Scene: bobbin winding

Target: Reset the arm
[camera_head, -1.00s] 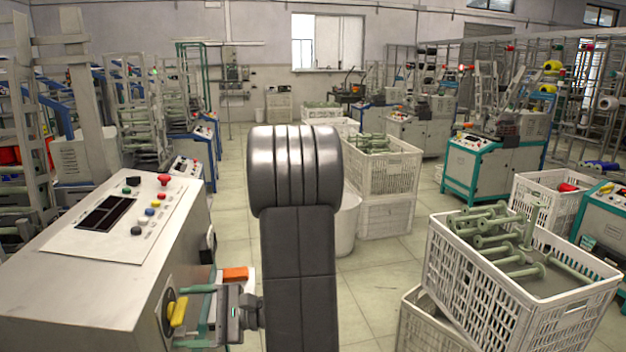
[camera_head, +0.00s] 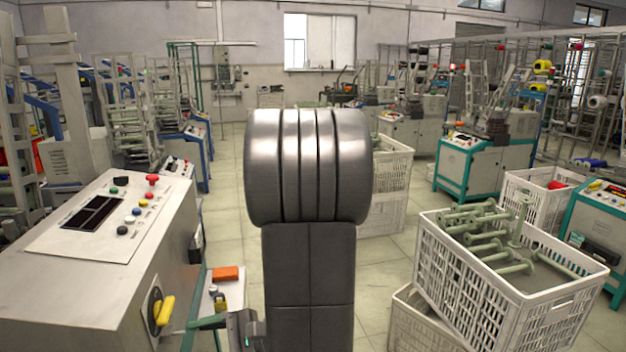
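My arm rises in the middle of the head view, with its dark grey ribbed joint standing upright in front of the aisle. My gripper (camera_head: 240,328) shows only in part at the bottom, left of the arm link. It is a grey body with a small green light, beside the near machine (camera_head: 170,245) and its teal bars.
At right, a white crate (camera_head: 470,280) of pale green bobbins (camera_head: 487,238) rests on another crate (camera_head: 408,325). More stacked crates (camera_head: 392,175) stand behind my arm. An orange block (camera_head: 225,273) lies by the near machine. Pale floor (camera_head: 228,165) is clear along the aisle.

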